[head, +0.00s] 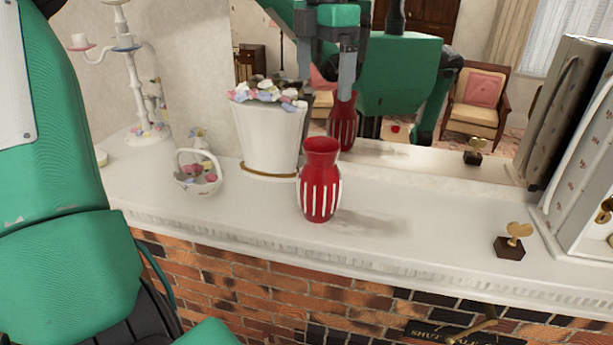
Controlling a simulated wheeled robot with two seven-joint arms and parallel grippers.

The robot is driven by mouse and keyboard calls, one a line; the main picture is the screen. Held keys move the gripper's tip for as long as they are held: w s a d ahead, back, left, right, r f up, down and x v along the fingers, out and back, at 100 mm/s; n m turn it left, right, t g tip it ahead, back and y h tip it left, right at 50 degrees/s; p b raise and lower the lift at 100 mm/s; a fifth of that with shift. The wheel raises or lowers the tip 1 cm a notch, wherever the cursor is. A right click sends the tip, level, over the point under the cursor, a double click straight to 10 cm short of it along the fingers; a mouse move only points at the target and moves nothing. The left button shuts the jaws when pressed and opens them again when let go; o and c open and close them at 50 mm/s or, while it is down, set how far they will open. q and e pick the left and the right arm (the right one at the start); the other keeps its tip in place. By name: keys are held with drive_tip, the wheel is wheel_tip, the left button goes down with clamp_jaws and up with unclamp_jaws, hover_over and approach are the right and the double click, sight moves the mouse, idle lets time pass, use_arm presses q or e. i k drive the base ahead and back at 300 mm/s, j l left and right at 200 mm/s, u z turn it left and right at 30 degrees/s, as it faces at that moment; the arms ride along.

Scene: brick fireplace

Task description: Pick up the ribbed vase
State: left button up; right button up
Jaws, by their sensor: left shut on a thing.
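The ribbed vase (320,188) is red with white vertical ribs. It stands upright on the white mantel (420,225), in front of the mirror. My left gripper (326,88) shows at the top centre with its grey fingers pointing down, above the vase in the picture. A gap shows between the fingertips and the vase's rim. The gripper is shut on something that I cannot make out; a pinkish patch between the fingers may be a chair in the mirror. The vase's reflection (342,125) shows just behind it. My right gripper is not in view.
A white pot of flowers (268,140) stands close behind the vase's left side. A small white basket (197,175) and a white candelabrum (130,75) stand further left. A small figurine on a dark block (512,242) is at the right.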

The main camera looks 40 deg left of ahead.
sight(319, 183)
drive_tip(key=k+l, duration=0.2)
drive_tip(key=l, duration=0.2)
drive_tip(key=k+l, duration=0.2)
drive_tip(key=l, duration=0.15)
drive_tip(key=k+l, duration=0.25)
drive_tip(key=l, duration=0.15)
drive_tip(key=k+l, duration=0.2)
drive_tip(key=l, duration=0.2)
drive_tip(key=k+l, duration=0.2)
drive_tip(key=l, duration=0.2)
